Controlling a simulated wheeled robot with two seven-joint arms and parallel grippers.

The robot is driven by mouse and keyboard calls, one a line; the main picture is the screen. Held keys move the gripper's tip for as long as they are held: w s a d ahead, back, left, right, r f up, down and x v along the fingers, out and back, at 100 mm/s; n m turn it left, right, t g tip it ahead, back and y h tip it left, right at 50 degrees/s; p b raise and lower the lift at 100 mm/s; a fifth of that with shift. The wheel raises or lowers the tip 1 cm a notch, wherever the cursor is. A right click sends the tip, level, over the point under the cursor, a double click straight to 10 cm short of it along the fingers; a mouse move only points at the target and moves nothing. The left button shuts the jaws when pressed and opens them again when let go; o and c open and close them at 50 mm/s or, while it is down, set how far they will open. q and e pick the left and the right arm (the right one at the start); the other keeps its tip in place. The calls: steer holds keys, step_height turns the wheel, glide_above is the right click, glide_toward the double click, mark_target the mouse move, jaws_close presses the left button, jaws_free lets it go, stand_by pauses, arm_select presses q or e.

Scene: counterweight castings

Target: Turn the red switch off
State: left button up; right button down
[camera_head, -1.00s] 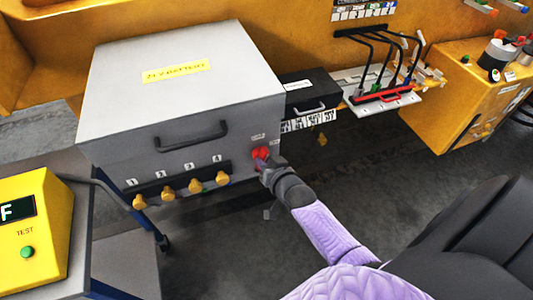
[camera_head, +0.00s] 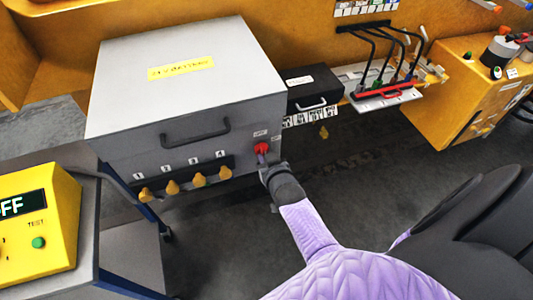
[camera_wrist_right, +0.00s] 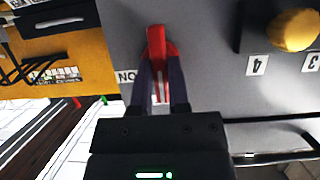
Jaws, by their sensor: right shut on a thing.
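The red switch (camera_head: 262,148) is on the front face of the grey battery box (camera_head: 185,85), near its right edge. It also shows in the right wrist view (camera_wrist_right: 156,42), where the red handle stands between my gripper's two dark fingers. My right gripper (camera_head: 263,160) is at the switch and shut on its red handle; it also shows in the right wrist view (camera_wrist_right: 161,82). A label beside the switch is partly hidden by a finger. My left gripper is not in view.
Several yellow knobs (camera_head: 198,180) line the box's lower front, left of the switch. A black handle (camera_head: 195,134) sticks out above them. A yellow tester (camera_head: 40,225) stands at lower left. A black drawer box (camera_head: 313,88) sits right of the battery box.

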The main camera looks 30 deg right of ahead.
steer(key=c, duration=0.6)
jaws_free()
steer(key=p+v, duration=0.3)
steer(key=v, duration=0.7)
